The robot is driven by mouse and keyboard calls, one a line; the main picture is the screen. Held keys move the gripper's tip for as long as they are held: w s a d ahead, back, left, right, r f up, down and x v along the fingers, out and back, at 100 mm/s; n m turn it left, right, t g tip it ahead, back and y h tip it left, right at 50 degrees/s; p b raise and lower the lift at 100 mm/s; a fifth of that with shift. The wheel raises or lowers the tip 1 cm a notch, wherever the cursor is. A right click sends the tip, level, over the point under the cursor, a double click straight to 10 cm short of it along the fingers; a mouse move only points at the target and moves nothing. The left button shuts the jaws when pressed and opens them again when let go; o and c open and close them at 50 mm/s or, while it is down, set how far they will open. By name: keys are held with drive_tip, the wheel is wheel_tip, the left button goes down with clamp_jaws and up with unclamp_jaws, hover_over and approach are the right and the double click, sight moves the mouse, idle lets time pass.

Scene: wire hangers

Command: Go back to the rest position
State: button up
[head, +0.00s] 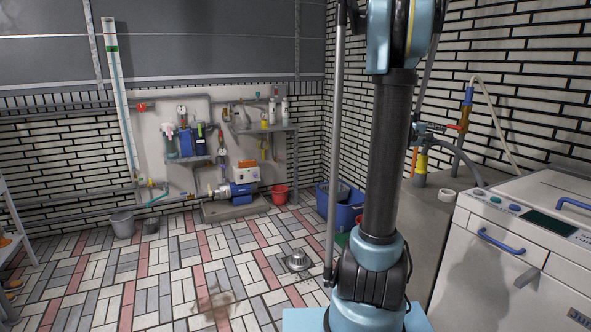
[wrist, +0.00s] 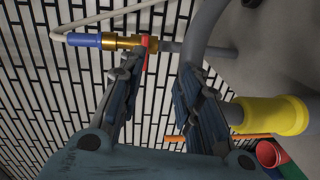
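My gripper (wrist: 160,70) shows in the wrist view with its two dark fingers spread apart, open, and nothing held between them. A brass valve (wrist: 125,42) with a red handle (wrist: 149,52) lies just beyond the fingertips. The handle is close to the left fingertip, and I cannot tell whether they touch. In the head view my arm stands upright across the middle right and hides part of the wall behind it.
A cream hose (head: 492,115) hangs from the valve. A grey hose and a yellow pipe fitting (wrist: 275,115) are right of the fingers. A white washing machine (head: 520,250) stands at the right. A blue crate (head: 345,212) is behind my arm. The tiled floor at left is mostly clear.

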drive_tip(key=s+a+f+m+g+y, duration=0.1)
drive_tip(key=s+a+f+y, duration=0.4)
drive_tip(key=s+a+f, duration=0.3)
drive_tip(key=s+a+f+m+g+y, duration=0.1)
drive_tip(key=s+a+f+y, duration=0.4)
drive_tip(key=s+a, duration=0.9)
drive_tip(key=s+a+f+m+g+y, duration=0.1)
drive_tip(key=s+a+f+y, duration=0.4)
drive_tip(key=s+a+f, duration=0.6)
drive_tip(key=a+g, duration=0.1)
drive_tip(key=a, duration=0.5)
drive_tip(key=shift+s+y, duration=0.3)
drive_tip(key=shift+s, duration=0.1)
drive_tip(key=shift+s+a, duration=0.1)
drive_tip(key=shift+s, duration=0.05)
